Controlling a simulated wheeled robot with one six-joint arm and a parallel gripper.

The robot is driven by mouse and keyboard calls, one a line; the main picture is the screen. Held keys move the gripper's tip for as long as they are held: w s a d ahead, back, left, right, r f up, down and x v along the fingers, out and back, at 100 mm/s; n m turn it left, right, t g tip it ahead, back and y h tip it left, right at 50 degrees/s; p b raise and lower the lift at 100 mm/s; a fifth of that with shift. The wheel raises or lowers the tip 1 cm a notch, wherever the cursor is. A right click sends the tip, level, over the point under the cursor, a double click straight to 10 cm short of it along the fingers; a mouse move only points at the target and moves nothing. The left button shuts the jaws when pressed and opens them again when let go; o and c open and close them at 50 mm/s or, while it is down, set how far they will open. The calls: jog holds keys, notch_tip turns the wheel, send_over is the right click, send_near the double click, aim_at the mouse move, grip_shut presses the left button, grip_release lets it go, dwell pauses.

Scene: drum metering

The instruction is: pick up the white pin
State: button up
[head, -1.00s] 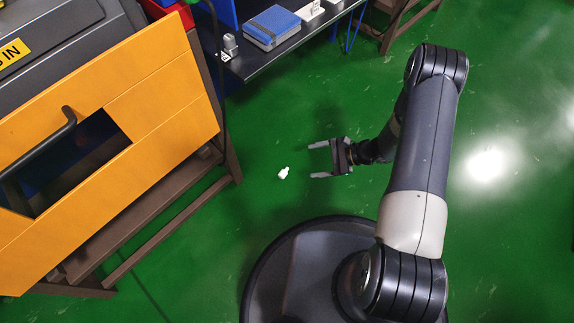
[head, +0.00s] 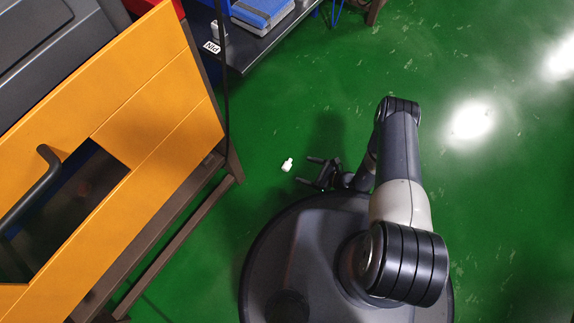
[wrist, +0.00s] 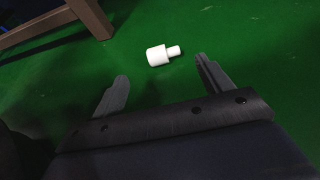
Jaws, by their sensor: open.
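The white pin (head: 287,164) lies on its side on the green floor, between the orange cabinet and my round base. It has a thick body and a thinner end. In the wrist view the pin (wrist: 158,56) lies beyond the fingertips, between their lines, with its thin end to the right. My gripper (head: 308,170) is open and empty, low near the floor, just to the right of the pin and apart from it. In the wrist view both fingers of my gripper (wrist: 162,68) show, spread apart.
The orange cabinet (head: 160,110) with a dark handle and brown legs stands at the left. The green floor to the right is clear.

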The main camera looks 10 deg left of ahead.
aim_at(290, 164)
jog(key=x, duration=0.2)
jog(key=shift+a+f+b, duration=0.2)
jog(key=shift+b, duration=0.1)
jog(key=b+x, duration=0.1)
jog(key=x, duration=0.1)
jog(key=b+x, duration=0.1)
jog(key=x, duration=0.1)
jog(key=shift+w+a+f+b, duration=0.1)
jog(key=shift+w+f+b, duration=0.1)
jog(key=shift+f+b, duration=0.15)
jog(key=shift+w+a+f, duration=0.1)
jog(key=shift+w+a, duration=0.05)
jog(key=shift+a, duration=0.2)
jog(key=shift+c, duration=0.5)
jog(key=c, duration=1)
